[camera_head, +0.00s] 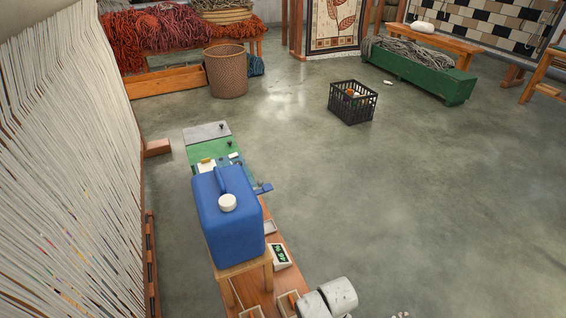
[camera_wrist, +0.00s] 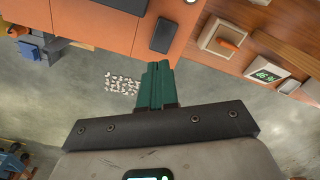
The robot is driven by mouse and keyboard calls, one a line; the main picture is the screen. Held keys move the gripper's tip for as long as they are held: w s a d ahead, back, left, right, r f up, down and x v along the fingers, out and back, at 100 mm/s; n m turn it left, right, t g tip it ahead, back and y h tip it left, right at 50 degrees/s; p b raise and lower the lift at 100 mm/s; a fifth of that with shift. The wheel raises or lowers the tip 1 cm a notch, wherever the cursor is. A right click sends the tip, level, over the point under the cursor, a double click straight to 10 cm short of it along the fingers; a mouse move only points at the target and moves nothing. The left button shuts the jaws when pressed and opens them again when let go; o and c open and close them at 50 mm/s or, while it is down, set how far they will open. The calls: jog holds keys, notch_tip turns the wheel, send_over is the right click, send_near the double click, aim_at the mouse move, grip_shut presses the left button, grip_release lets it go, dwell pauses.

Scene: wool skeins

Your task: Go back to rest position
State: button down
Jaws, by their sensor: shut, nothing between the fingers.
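My gripper (camera_wrist: 158,85) shows in the wrist view with its green fingers together and nothing between them. It hangs over the grey floor, beside a wooden bench top (camera_wrist: 225,75). A patch of small white pieces (camera_wrist: 122,84) lies on the floor to the left of the fingertips. In the head view the gripper itself is out of sight. Pale rounded links of my arm (camera_head: 330,298) show at the bottom edge.
A blue jerrycan (camera_head: 228,222) stands on a small wooden stand on the low bench. A black crate (camera_head: 352,102) stands on the floor. A thread-covered loom (camera_head: 65,140) fills the left.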

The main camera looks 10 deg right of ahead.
jog(key=s+d+r+n+p, duration=0.1)
jog(key=s+d+r+n, duration=0.1)
jog(key=s+r, duration=0.5)
jog(key=s+d+r+n+p, duration=0.1)
jog(key=s+d+r+n, duration=0.2)
jog(key=s+r, duration=0.4)
jog(key=s+d+r+n+t+p, duration=0.1)
jog(key=s+d+r+n, duration=0.1)
jog(key=s+r+n, duration=0.2)
jog(key=s+r, duration=0.3)
jog(key=r, duration=0.1)
jog(key=shift+d, duration=0.4)
